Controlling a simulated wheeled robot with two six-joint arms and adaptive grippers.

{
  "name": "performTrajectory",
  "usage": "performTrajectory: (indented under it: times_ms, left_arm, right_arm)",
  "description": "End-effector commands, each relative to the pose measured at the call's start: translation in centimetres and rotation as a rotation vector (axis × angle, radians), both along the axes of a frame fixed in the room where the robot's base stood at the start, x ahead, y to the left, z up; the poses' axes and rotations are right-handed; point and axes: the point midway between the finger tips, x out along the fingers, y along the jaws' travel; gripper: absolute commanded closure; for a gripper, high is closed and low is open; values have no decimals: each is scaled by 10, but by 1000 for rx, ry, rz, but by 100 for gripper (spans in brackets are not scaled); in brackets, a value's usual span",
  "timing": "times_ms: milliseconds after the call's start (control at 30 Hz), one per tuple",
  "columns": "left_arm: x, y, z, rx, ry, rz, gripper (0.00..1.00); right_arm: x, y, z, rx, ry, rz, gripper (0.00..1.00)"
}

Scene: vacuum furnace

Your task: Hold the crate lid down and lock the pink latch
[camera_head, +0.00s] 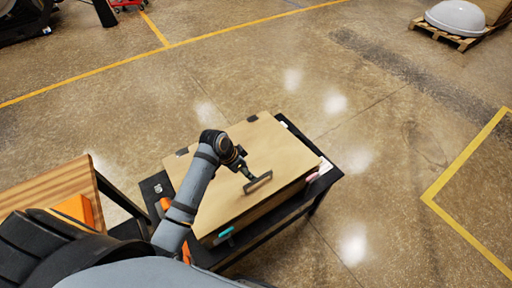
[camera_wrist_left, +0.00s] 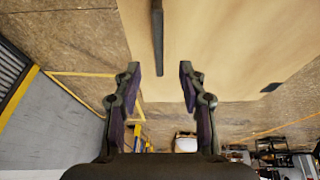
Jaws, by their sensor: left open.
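The wooden crate (camera_head: 222,229) sits on a dark cart, with its flat tan lid (camera_head: 265,140) on top. A black bar handle (camera_head: 258,182) is on the lid, and it also shows in the wrist view (camera_wrist_left: 158,40). The pink latch (camera_head: 312,177) is small at the crate's right side; whether it is locked is too small to tell. A teal latch (camera_head: 226,233) is on the near side. My left gripper (camera_head: 243,172) is over the lid beside the handle. Its fingers (camera_wrist_left: 160,84) are spread and empty. My right gripper is not in view.
The dark cart (camera_head: 327,178) carries the crate, with orange parts (camera_head: 166,204) at its left edge. A wooden-topped table (camera_head: 50,187) stands at the left. Open floor lies beyond and to the right. A pallet (camera_head: 447,34) with a white dome is far right.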

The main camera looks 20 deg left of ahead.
Motion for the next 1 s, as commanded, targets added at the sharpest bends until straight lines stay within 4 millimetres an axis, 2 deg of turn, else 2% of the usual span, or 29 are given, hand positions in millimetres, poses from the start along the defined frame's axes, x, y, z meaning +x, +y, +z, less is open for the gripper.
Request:
performTrajectory:
  times_ms: [67, 133, 267, 400, 467, 567, 700, 800, 900, 1000]
  left_arm:
    - [-1, 0, 0, 0, 1, 0, 58]
    - [-1, 0, 0, 0, 1, 0, 58]
    - [1, -2, -5, -2, 2, 1, 58]
    - [6, -10, -25, -3, 4, 1, 58]
    - [10, -13, -37, -4, 3, 1, 58]
    - [14, -19, -57, -2, 4, 1, 58]
    - [20, -26, -79, -1, 2, 1, 58]
    - [23, -29, -90, 0, 2, 0, 58]
    - [25, -31, -95, 0, 0, 0, 58]
    - [25, -31, -97, 0, 0, 0, 58]
  right_arm:
    - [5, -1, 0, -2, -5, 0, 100]
    - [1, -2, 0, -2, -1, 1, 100]
    - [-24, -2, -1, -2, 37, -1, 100]
    - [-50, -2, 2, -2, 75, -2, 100]
    - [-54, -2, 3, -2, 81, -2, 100]
    - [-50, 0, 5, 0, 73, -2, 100]
    - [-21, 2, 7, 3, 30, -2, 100]
    - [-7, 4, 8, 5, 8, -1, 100]
    - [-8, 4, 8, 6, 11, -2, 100]
    - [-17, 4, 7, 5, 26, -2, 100]
